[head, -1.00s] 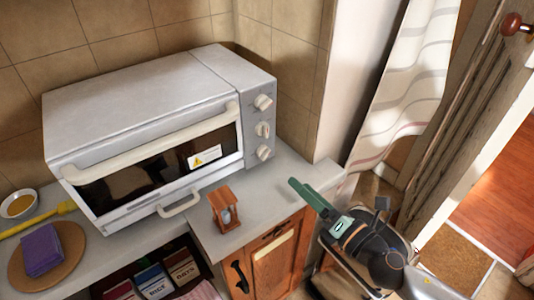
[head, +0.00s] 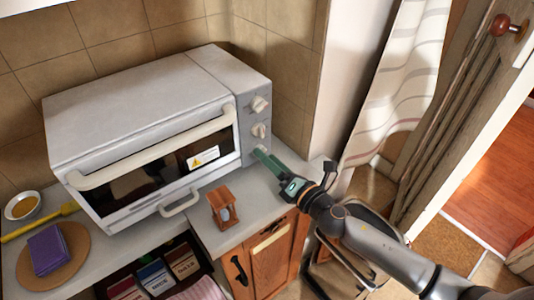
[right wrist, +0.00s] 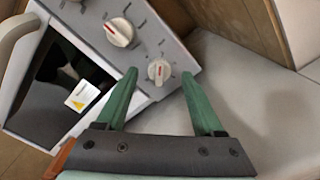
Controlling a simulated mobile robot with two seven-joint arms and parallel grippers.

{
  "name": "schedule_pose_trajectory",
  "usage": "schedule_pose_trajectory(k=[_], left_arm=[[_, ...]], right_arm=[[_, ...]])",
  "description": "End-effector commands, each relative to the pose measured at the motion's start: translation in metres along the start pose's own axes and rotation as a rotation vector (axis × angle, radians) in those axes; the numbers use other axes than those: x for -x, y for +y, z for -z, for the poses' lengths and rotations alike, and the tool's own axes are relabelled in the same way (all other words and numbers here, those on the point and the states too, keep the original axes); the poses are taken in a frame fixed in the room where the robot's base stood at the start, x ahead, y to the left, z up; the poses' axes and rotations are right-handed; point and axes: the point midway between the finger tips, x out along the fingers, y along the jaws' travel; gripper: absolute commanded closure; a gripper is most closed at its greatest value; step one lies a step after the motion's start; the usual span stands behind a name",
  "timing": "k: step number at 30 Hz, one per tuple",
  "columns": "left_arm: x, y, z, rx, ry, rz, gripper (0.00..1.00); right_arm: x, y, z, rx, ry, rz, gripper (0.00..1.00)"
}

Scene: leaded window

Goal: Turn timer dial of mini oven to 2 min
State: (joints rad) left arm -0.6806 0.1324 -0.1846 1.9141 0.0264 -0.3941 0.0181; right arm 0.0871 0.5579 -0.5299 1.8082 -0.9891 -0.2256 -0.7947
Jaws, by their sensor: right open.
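The white mini oven (head: 140,100) stands on the counter, with a grey control panel on its right side. Its upper dial (head: 260,105) and middle dial (head: 259,130) show in the head view; the lowest dial is mostly hidden behind my right gripper (head: 262,154). In the right wrist view the lowest dial (right wrist: 159,70), white with a red pointer mark, lies between the open green fingertips of my right gripper (right wrist: 160,76). No contact is visible. The middle dial (right wrist: 119,32) is up and left of it. The dial markings are too small to read. My left gripper is out of view.
A wooden hourglass (head: 222,207) stands on the counter in front of the oven, left of my right arm. The oven door handle (head: 150,152) juts forward. A tiled wall is behind, and a curtain (head: 385,90) hangs at the right.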

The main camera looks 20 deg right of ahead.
Motion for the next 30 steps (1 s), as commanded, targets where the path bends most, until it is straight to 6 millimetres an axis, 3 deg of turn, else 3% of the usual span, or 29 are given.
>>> schedule_pose_trajectory(k=[4, 14, 30], left_arm=[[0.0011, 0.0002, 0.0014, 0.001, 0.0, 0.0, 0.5], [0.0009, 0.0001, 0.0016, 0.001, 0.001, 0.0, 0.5], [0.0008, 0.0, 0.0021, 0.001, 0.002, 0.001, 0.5]], right_arm=[[-0.0104, 0.0006, -0.0002, 0.0, 0.0, -0.001, 0.31], [-0.0126, 0.0003, 0.0004, 0.0, 0.001, -0.001, 0.32], [-0.0122, 0.0, 0.0002, 0.0, 0.001, 0.0, 0.93]])
